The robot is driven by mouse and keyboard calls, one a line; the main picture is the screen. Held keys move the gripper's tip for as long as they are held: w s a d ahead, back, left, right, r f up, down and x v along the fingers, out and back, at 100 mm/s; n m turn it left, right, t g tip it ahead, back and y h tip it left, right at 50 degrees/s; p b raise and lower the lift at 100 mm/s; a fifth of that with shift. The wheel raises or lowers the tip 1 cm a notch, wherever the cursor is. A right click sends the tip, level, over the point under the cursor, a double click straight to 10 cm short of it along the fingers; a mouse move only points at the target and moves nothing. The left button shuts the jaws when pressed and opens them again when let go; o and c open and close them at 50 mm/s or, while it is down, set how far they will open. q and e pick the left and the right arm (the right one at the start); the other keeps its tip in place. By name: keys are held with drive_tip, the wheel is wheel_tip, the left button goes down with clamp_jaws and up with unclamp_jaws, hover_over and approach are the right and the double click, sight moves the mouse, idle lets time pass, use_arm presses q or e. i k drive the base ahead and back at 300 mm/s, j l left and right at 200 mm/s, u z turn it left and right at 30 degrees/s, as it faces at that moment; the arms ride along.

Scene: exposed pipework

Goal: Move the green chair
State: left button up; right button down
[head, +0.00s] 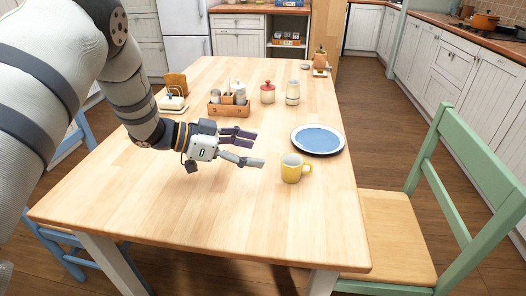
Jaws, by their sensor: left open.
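The green chair (465,152) stands at the right side of the wooden table, with a pale wooden seat (393,235) and a green backrest to the right. The seat's left part is close to the table edge, partly under it. My left gripper (250,149) is open and empty above the table, left of the yellow mug, well away from the chair. My right gripper is not in view.
The wooden table (180,215) holds a yellow mug (291,170), a blue plate (318,139), a condiment caddy (229,108) and jars. A blue chair (62,245) is at the left. Open floor lies between the green chair and the white cabinets (450,85).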

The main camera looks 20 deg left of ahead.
sight(402, 262)
drive_tip(key=k, duration=1)
